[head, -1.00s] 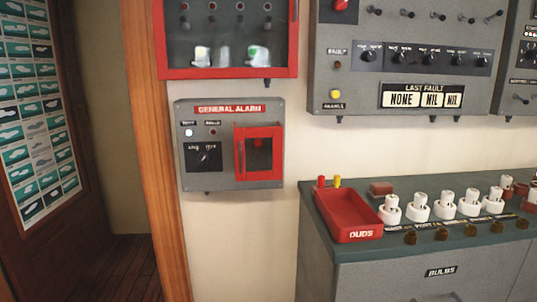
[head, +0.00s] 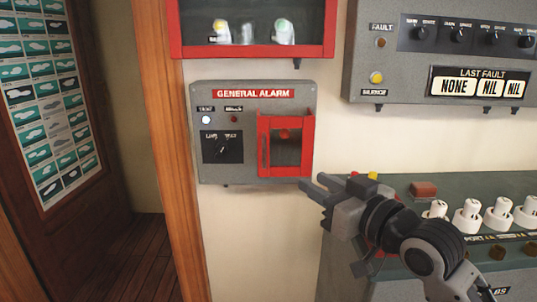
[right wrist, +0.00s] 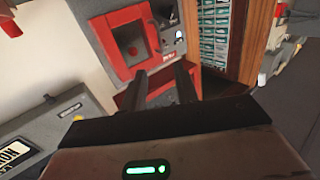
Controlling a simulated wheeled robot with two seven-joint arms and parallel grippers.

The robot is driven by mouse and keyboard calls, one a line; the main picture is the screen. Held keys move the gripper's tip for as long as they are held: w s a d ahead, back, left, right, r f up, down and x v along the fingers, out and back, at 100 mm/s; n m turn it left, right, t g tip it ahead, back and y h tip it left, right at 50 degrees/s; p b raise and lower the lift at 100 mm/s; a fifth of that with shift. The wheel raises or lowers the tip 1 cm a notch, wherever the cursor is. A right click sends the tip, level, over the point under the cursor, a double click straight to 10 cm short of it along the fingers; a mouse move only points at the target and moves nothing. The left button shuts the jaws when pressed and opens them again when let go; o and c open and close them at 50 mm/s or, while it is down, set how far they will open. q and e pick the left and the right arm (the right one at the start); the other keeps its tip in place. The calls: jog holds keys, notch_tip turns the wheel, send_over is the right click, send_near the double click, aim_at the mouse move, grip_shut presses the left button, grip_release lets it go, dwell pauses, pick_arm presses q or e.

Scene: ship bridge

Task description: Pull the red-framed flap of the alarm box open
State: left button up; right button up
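The grey alarm box (head: 240,174), labelled GENERAL ALARM, hangs on the wall in the head view. Its red-framed flap (head: 307,140) is at the box's right side and looks closed, with a dark upright handle (head: 264,150) on its left edge. A red button shows through its window. My right gripper (head: 312,186) is just below and right of the flap's lower right corner in the picture, with no contact visible. In the right wrist view its two fingers (right wrist: 161,84) stand apart and empty, and the flap (right wrist: 103,45) shows beyond them. My left gripper is out of view.
A red-framed cabinet (head: 250,50) hangs above the alarm box. A grey fault panel (head: 400,80) is at the upper right. My right arm partly hides the counter (head: 450,184) with white bulb holders (head: 466,217). Bare wall lies below the box.

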aim_at(265, 154)
jog(key=p+x, duration=0.1)
jog(key=x, duration=1.4)
jog(key=shift+w+a, duration=0.25)
jog(key=shift+w, duration=0.05)
grip_shut()
